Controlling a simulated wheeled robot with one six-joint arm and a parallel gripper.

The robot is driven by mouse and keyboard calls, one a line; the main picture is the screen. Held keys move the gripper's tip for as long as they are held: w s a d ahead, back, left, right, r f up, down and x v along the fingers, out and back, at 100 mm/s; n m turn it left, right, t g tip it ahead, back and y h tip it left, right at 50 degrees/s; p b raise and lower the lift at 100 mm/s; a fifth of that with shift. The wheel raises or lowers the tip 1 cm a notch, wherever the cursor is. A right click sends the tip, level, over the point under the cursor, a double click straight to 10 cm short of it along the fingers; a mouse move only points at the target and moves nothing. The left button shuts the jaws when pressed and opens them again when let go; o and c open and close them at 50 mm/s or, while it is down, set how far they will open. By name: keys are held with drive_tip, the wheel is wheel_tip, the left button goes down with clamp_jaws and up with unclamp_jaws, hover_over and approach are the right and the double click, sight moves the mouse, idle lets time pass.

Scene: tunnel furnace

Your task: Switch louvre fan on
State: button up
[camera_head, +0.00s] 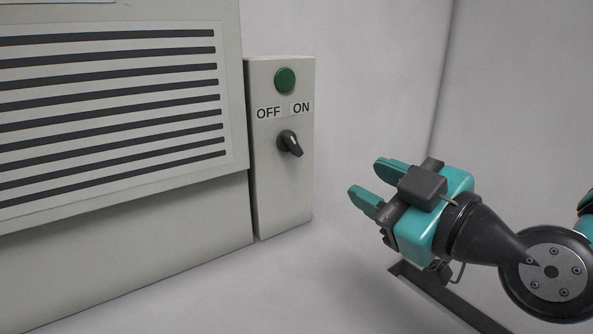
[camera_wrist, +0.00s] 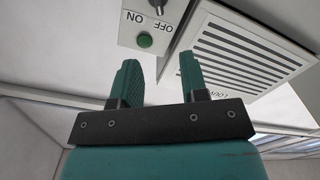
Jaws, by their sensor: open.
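A dark rotary knob (camera_head: 290,143) sits on the front of a narrow grey control box (camera_head: 281,200). OFF and ON labels are above it, OFF on the left and ON on the right. The knob's handle slants down to the right. A round green button or lamp (camera_head: 285,80) is above the labels; it also shows in the wrist view (camera_wrist: 145,41), where the box appears upside down and the knob (camera_wrist: 163,5) is at the top edge. My gripper (camera_head: 368,178) is open and empty, to the right of the box and apart from it.
A large grey louvred unit (camera_head: 110,110) with dark slots stands left of the box; it also shows in the wrist view (camera_wrist: 235,55). Pale walls are behind and right. A dark floor slot (camera_head: 440,297) runs below my arm. The space between gripper and box looks clear.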

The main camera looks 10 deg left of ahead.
sight(295, 144)
drive_tip(key=p+x, duration=1.3)
drive_tip(key=x, duration=0.3)
drive_tip(key=shift+w+r, duration=0.15)
drive_tip(key=shift+r, duration=0.05)
drive_tip(key=shift+w+a+f, duration=0.2)
drive_tip(key=shift+w+a, duration=0.2)
clamp_jaws()
